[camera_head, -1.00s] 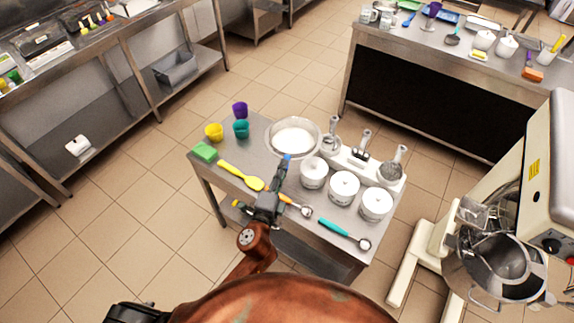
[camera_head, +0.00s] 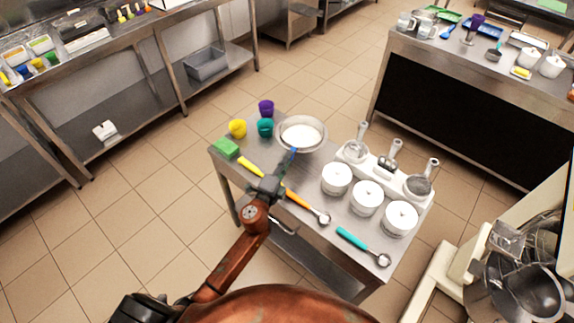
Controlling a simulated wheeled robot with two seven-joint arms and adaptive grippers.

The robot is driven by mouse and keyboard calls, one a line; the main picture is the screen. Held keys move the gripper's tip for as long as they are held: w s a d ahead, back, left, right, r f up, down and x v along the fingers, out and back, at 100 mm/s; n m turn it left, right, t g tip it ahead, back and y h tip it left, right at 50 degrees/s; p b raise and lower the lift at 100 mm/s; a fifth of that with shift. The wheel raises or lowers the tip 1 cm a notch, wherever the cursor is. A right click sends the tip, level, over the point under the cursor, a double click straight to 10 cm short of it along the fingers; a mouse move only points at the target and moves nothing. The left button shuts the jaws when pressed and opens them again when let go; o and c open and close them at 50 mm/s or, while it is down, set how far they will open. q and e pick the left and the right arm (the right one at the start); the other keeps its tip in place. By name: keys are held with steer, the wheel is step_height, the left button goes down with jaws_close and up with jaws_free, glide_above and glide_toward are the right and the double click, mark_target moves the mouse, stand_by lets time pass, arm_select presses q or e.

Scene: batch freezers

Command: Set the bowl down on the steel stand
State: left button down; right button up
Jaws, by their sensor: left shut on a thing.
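My left gripper (camera_head: 291,158) reaches over the stand and is shut on the bowl's near rim. The bowl looks level. I cannot tell whether its base touches the stand top. My right gripper is not in view.
A purple cup (camera_head: 266,108), teal cup (camera_head: 265,127), yellow cup (camera_head: 238,128) and green sponge (camera_head: 226,148) lie left of the bowl. White tubs (camera_head: 336,179), a scoop rack (camera_head: 387,168) and a teal scoop (camera_head: 362,245) fill the right side.

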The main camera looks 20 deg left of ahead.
arm_select(q)
steer(key=f+b, duration=0.1)
steer(key=f, duration=0.1)
steer(key=f+b, duration=0.1)
steer(key=shift+w+a+f, duration=0.15)
steer(key=shift+w+f, duration=0.05)
steer(key=shift+f, duration=0.2)
steer(key=c, duration=2)
jaws_free()
steer(key=shift+f, duration=0.1)
steer(key=s, duration=1.1)
steer(key=shift+a+f, duration=0.1)
steer(key=shift+a, duration=0.3)
steer(key=shift+s+b, duration=0.3)
steer(key=shift+s, duration=0.25)
